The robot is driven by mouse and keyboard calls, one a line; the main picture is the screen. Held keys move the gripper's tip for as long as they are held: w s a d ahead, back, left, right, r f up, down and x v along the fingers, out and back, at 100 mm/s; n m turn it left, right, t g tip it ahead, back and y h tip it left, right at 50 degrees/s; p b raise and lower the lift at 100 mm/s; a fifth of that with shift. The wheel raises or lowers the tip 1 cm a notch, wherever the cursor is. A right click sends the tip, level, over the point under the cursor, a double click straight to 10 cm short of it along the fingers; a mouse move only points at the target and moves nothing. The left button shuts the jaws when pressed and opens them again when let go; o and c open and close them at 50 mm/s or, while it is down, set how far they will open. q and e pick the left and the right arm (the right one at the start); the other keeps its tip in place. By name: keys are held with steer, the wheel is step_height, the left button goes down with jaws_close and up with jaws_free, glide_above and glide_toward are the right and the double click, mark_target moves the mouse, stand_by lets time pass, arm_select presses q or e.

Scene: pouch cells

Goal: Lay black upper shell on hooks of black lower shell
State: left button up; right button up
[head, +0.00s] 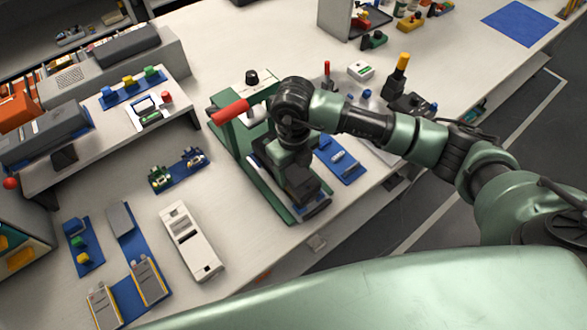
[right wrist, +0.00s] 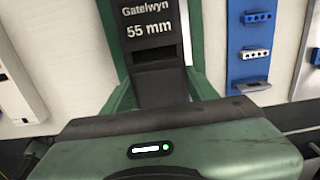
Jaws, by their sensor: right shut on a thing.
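My right gripper (head: 304,190) reaches in from the right and points down over the base of a green press-like fixture (head: 233,142) with a red handle. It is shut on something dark. A dark part (head: 317,208) shows at its tip, low over the fixture's front end. I cannot tell the black upper shell from the black lower shell there, and the hooks are hidden by the hand. In the right wrist view a black block (right wrist: 155,72) marked "Gatelwyn 55 mm" stands between the green sides of the fixture (right wrist: 112,40). My left gripper is not in view.
A blue tray (head: 349,171) with small parts lies just right of the fixture. A white case (head: 190,241) and blue trays (head: 143,243) with flat cells lie at the left. A small raised shelf (head: 110,135) stands behind them. The table between has free room.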

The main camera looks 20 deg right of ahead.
mark_target(294, 170)
steer(key=shift+f+b, duration=0.55)
steer(key=shift+f, duration=0.15)
steer(key=o, duration=1.5)
steer(key=shift+c, duration=0.2)
step_height(294, 170, up, 8)
steer(key=shift+f+b, duration=0.1)
steer(key=shift+b, duration=0.65)
